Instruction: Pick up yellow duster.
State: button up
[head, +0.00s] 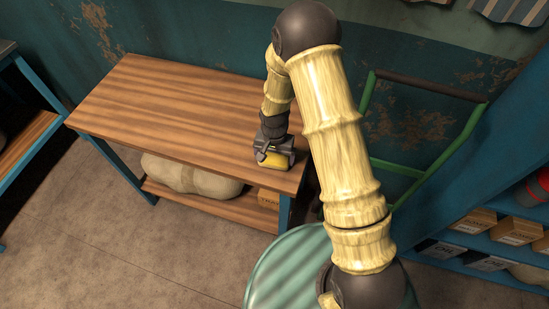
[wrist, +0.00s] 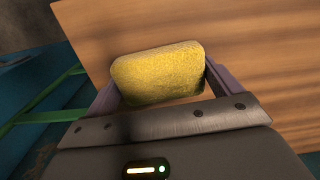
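The yellow duster (head: 271,161) is a small block at the right end of the wooden table, below my gripper (head: 276,153). In the wrist view the yellow duster (wrist: 158,74) lies between the two purple-grey fingers of my gripper (wrist: 161,82), in line with them. The fingers sit close against its left and right ends, with no clear gap, and look shut on it. I cannot tell whether the duster rests on the tabletop or is just clear of it.
The wooden table (head: 180,105) has a bare top to the left of my gripper. A green-framed trolley (head: 415,165) stands to the right. A blue shelf (head: 480,225) with boxes is at the far right.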

aim_at(275, 156)
jog(key=shift+r, duration=0.1)
jog(key=shift+w+r, duration=0.1)
jog(key=shift+r, duration=0.1)
notch_tip(275, 156, up, 9)
jog(key=shift+r+b, duration=0.2)
jog(key=shift+b, duration=0.6)
